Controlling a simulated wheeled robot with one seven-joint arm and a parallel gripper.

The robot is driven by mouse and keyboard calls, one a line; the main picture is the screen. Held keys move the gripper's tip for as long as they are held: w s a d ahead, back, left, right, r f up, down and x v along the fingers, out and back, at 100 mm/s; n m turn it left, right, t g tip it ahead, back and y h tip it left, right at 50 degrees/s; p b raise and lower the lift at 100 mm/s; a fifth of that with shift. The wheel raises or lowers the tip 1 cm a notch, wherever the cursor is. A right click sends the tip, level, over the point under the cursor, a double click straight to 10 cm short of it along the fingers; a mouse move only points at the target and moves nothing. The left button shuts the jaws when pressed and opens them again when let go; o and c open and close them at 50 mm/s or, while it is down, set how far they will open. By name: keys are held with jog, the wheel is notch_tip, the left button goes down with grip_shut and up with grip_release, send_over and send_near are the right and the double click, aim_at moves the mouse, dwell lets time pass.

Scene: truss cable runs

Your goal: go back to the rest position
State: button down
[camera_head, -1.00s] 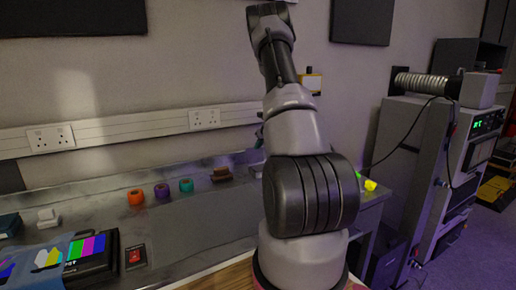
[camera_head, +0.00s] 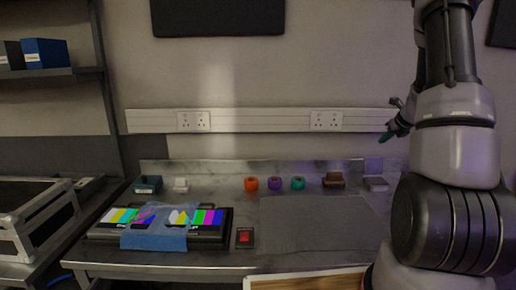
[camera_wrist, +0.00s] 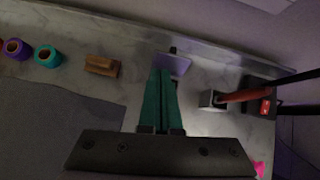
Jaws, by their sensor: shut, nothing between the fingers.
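My gripper (camera_head: 388,135) is at the right of the head view, raised in front of the wall and above the back of the bench, partly hidden by my arm. In the wrist view its two teal fingers (camera_wrist: 161,74) lie together, shut with nothing between them. Beyond their tips is a small grey block (camera_wrist: 174,64), which stands on the bench; I cannot tell the gap between them.
A grey mat (camera_head: 315,222) lies bare. A shelf (camera_head: 40,73) stands left.

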jog(key=s+a+r+n+y, duration=0.2)
jog(key=s+a+r+n, duration=0.4)
jog(key=a+r, duration=0.4)
jog(key=s+a+r+n+y, duration=0.2)
jog(key=s+a+r+n, duration=0.2)
jog(key=a+r+n, duration=0.55)
jog(key=s+a+n, duration=0.3)
jog(key=s+n, duration=0.2)
jog(key=s, duration=0.2)
jog(key=s+a+r+n+g+h, duration=0.1)
jog(key=s+a+n, duration=0.3)
jog(key=s, duration=0.4)
jog(key=s+a+n+h, duration=0.1)
jog(key=s+a+n, duration=0.2)
jog(key=s+n, duration=0.3)
jog(key=shift+s+a+r+g, duration=0.25)
jog(key=shift+s+a+g, duration=0.1)
jog(key=shift+s, duration=0.5)
